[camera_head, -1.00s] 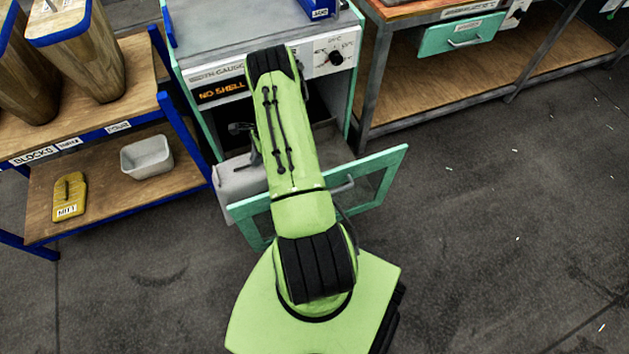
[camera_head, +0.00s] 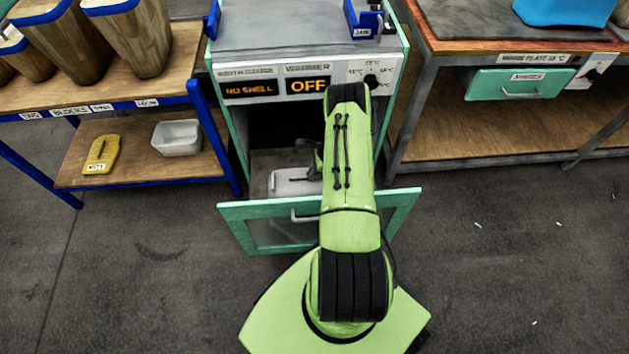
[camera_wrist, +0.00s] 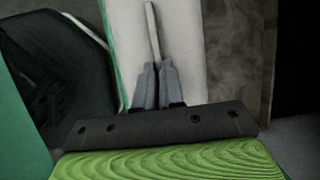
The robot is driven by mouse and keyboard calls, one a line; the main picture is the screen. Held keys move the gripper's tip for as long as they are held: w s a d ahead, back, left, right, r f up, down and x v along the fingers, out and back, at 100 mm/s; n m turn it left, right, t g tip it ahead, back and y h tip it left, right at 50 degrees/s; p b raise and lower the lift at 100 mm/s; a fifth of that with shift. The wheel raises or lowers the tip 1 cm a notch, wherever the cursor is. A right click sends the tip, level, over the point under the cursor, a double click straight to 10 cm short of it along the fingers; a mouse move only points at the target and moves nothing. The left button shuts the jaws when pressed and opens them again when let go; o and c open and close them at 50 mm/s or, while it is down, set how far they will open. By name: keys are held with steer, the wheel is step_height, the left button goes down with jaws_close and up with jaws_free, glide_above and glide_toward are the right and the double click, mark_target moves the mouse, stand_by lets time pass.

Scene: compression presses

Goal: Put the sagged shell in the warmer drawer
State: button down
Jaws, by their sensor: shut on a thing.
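The warmer stands at the back, its display (camera_head: 308,85) reading OFF. Its green-framed drawer (camera_head: 262,228) is pulled open in front of the dark opening. A pale grey piece (camera_head: 290,182), perhaps the shell, shows in or just above the drawer, left of my arm. Its right part is hidden. In the wrist view my gripper (camera_wrist: 152,66) is shut on a thin grey bar (camera_wrist: 151,32) in front of a pale grey surface (camera_wrist: 187,50). I cannot tell whether that surface rests on the drawer floor. My arm mostly hides the gripper in the head view.
A shelf on the left holds a yellow mitt (camera_head: 101,153) and a white bin (camera_head: 177,138). Wooden blocks (camera_head: 127,38) stand above. A bench with a small green drawer (camera_head: 519,84) is on the right.

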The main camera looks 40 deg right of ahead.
steer(key=shift+f, duration=1.25)
steer(key=c, duration=1.3)
jaws_free()
steer(key=shift+o, duration=0.2)
